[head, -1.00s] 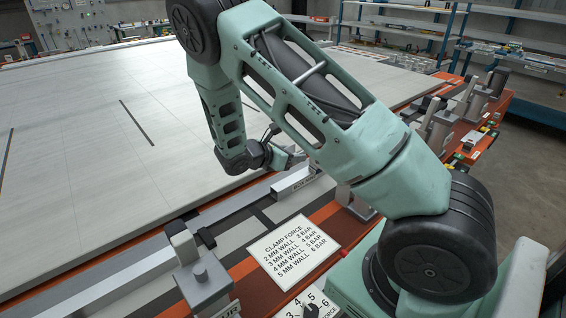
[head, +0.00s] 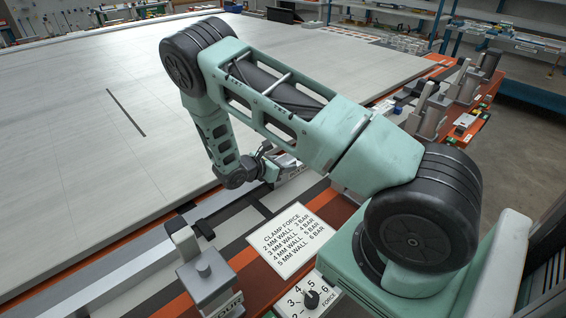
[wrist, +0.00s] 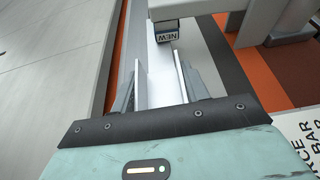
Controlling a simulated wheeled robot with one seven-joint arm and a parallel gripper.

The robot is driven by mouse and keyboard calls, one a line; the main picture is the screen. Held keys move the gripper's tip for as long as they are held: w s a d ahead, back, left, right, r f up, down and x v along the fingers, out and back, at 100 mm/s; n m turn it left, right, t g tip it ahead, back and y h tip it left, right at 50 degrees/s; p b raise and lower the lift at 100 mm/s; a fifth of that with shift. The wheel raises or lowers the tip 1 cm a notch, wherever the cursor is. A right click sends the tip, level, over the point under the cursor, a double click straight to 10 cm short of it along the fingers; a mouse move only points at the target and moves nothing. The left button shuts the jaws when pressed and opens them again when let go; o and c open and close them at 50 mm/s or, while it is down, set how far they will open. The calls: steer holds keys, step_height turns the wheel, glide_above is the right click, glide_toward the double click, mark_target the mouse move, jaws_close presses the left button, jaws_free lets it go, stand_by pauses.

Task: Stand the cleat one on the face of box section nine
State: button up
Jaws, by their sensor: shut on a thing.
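My gripper (head: 272,160) is low over the jig's near edge, beside the pale rail in the head view. In the wrist view my gripper's two grey fingers (wrist: 156,80) reach forward from a dark crossbar. They are shut on a thin pale piece, likely cleat one (wrist: 179,74), whose edge shows beside the right finger. A pale box section (wrist: 160,88) runs away from me beneath and between the fingers. I cannot tell whether the cleat touches it. The box section's number does not show clearly, and the fingers hide much of the cleat.
Another clamp (head: 203,278) stands at the near edge. A clamp force card (head: 287,245) lies beside it.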

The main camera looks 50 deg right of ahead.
steer(key=shift+f, duration=0.2)
steer(key=o, duration=1)
steer(key=shift+r, duration=0.1)
steer(key=shift+r, duration=0.1)
steer(key=shift+a+r, duration=0.1)
steer(key=shift+a, duration=0.05)
steer(key=s+b+v, duration=0.1)
steer(key=b+v, duration=0.1)
steer(key=v, duration=0.8)
steer(key=s+a+r+m+y, duration=0.5)
steer(key=s+a+r+y, duration=0.2)
steer(key=s+a, duration=0.5)
steer(key=s+a+r+m+y, duration=0.4)
steer(key=s+a+r+y, duration=0.3)
steer(key=s+a+r, duration=0.3)
steer(key=s+a, duration=0.3)
steer(key=a, duration=0.3)
steer(key=shift+s+r+m+t, duration=0.15)
steer(key=shift+s+m+t, duration=0.05)
steer(key=shift+m+t, duration=0.2)
